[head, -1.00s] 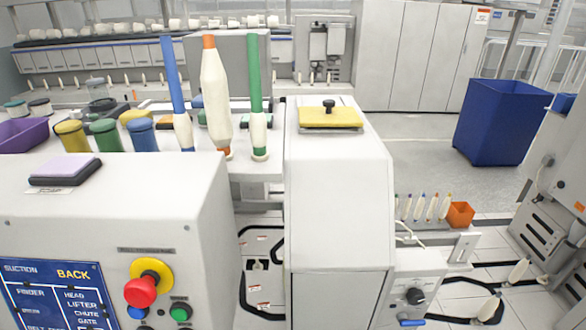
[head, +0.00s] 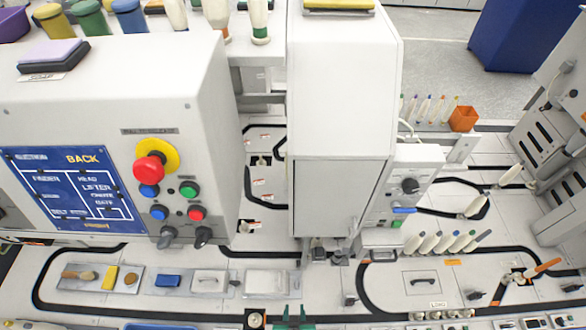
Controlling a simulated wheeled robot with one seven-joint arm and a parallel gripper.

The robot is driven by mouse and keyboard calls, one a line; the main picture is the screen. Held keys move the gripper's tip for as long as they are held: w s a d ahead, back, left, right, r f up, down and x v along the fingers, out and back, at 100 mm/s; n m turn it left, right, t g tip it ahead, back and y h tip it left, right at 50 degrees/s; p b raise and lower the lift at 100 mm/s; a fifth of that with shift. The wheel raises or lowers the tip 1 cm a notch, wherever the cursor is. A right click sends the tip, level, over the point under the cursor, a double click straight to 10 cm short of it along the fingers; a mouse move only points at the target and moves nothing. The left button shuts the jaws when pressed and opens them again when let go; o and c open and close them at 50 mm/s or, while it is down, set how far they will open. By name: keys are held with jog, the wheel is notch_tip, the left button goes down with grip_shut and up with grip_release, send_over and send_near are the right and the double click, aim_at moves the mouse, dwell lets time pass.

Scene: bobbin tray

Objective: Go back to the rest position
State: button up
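My gripper and arm do not show clearly in the head view. A small dark and green part (head: 293,318) is cut off by the bottom edge at the centre, and I cannot tell what it belongs to. The task names no object. In front of me is a white machine with a tall white housing (head: 343,90) and a control panel on the left. The panel has a red mushroom button (head: 149,168) on a yellow ring.
A pale work deck (head: 330,283) with black curved tracks lies below. A tray (head: 60,283) holds a brush and a yellow block at left. A blue bin (head: 515,35) stands behind.

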jog(key=s+r+t, duration=0.2)
jog(key=s+r, duration=0.1)
jog(key=r, duration=0.8)
jog(key=s+r+t, duration=0.3)
jog(key=s+r, duration=0.1)
jog(key=r, duration=0.7)
jog(key=s+r+t, duration=0.2)
jog(key=s+r, duration=0.1)
jog(key=r, duration=0.8)
jog(key=shift+s+a+r+t, duration=0.25)
jog(key=shift+s+t, duration=0.15)
